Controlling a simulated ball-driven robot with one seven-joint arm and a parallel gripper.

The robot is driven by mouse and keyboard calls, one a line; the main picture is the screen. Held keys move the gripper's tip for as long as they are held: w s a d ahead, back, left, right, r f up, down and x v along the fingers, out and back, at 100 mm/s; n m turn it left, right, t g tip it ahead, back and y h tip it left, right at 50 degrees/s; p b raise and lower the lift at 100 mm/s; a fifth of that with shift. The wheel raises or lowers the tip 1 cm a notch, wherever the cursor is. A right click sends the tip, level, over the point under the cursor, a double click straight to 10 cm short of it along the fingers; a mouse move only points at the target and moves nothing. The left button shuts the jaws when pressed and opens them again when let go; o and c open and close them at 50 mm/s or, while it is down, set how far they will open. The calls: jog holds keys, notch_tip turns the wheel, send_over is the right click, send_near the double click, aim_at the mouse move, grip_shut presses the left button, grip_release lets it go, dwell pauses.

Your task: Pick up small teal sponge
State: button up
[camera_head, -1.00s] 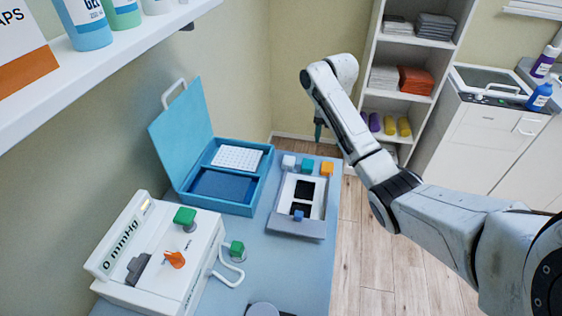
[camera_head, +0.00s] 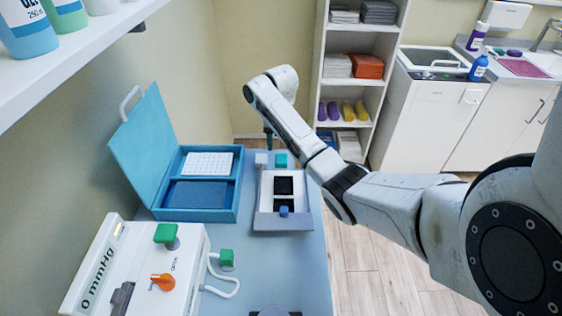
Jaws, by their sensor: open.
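A small teal item (camera_head: 514,53) lies on the counter by the sink at the far right, beside a small purple item. It is too small to tell for sure that it is the sponge. A teal block (camera_head: 281,160) sits at the far end of a grey tray (camera_head: 283,226) on the blue table; I cannot tell whether it is a sponge. My gripper (camera_head: 268,138) hangs pointing down near the table's far end, open, with nothing seen in it. It is far to the left of the counter item, and its fingers show small and dark.
An open blue case (camera_head: 170,214) and a white pressure device (camera_head: 137,262) stand on the table (camera_head: 259,268). A shelf overhangs at upper left. A shelving unit (camera_head: 320,60) and white cabinets (camera_head: 428,131) stand behind. Bottles and a pink mat (camera_head: 525,67) are on the counter. Floor right of the table is clear.

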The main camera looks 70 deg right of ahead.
aim_at(281, 157)
jog(key=shift+s+f+p, duration=0.15)
jog(key=shift+f+p, duration=0.05)
jog(key=shift+f, duration=0.95)
jog(key=shift+s+f+p, duration=0.1)
jog(key=shift+f+p, duration=0.05)
jog(key=shift+f, duration=1)
jog(key=c, duration=0.8)
jog(key=shift+r, duration=0.55)
jog(key=r, duration=0.2)
jog(key=s+r, duration=0.1)
jog(key=r, duration=0.1)
jog(key=s+a+r, duration=0.1)
jog(key=shift+s+r+p, duration=0.15)
jog(key=shift+r+p, duration=0.2)
jog(key=shift+r, duration=0.05)
jog(key=s+a+r+p, duration=0.5)
jog(key=s+r, duration=0.1)
jog(key=s, duration=0.4)
jog(key=shift+s+p, duration=0.2)
jog(key=shift+p, duration=0.15)
